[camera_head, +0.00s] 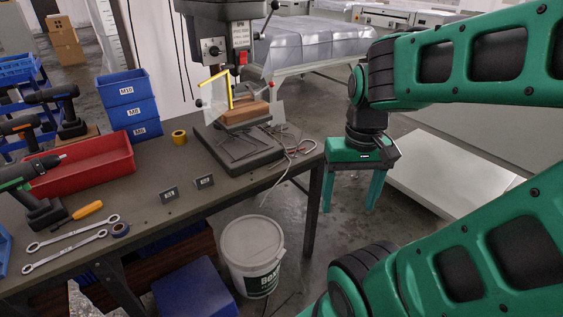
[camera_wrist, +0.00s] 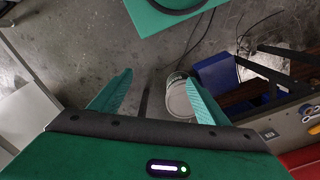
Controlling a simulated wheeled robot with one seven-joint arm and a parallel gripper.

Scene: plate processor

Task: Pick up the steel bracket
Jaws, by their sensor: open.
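Two small dark grey brackets with upright plates stand on the workbench (camera_head: 150,180) in the head view. One bracket (camera_head: 170,195) is to the left and the other bracket (camera_head: 204,182) is a little to its right. I cannot tell from their look which is the steel one. My gripper (camera_head: 350,206) is open and empty, pointing down over the floor to the right of the bench, well apart from both brackets. In the wrist view my gripper (camera_wrist: 160,80) has its two green fingers spread.
A drill press (camera_head: 235,140) with a yellow-edged guard stands behind the brackets. A white bucket (camera_head: 252,255) is on the floor. The bench front near the brackets is clear.

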